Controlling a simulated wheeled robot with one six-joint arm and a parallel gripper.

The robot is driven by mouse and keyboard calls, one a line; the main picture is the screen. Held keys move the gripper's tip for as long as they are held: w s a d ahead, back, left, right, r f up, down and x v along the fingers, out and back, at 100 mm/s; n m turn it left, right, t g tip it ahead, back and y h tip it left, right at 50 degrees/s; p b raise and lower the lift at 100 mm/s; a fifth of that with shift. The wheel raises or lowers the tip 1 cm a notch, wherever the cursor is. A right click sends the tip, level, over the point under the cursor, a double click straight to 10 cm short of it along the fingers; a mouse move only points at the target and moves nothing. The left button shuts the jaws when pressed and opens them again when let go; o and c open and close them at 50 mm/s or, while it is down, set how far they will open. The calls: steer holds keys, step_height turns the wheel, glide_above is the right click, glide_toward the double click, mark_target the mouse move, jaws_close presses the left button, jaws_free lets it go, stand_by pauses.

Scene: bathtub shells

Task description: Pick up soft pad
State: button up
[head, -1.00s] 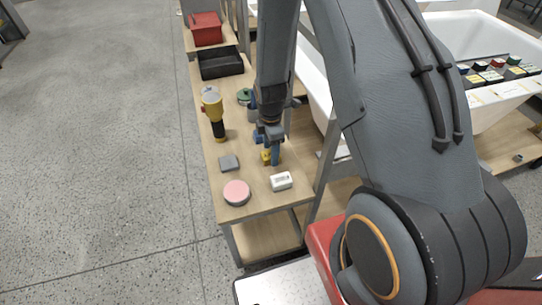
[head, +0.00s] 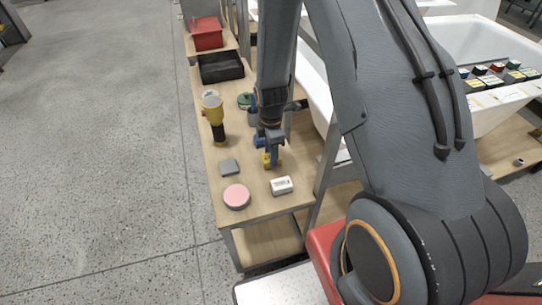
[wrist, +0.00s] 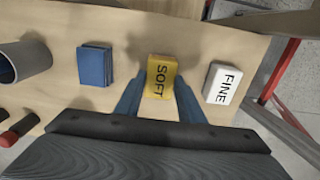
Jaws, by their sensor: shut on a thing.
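The soft pad is a yellow block marked SOFT (wrist: 161,76), in the middle of the wrist view. My gripper (wrist: 158,98) is shut on it, with a blue finger on each side. In the head view the pad shows as a small yellow patch (head: 268,161), partly hidden by my gripper (head: 273,157), low over the wooden bench top. Whether the pad touches the bench is unclear.
A white FINE block (wrist: 222,84) lies right of the pad, a blue block (wrist: 95,65) left. A yellow-black tool (head: 214,115) stands left. A black tray (head: 221,68) lies behind.

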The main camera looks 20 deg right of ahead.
step_height(320, 180, up, 9)
steer(key=b, duration=0.2)
steer(key=shift+r, duration=0.15)
stand_by(0.3)
steer(key=o, duration=0.6)
steer(key=shift+c, duration=0.2)
steer(key=c, duration=0.4)
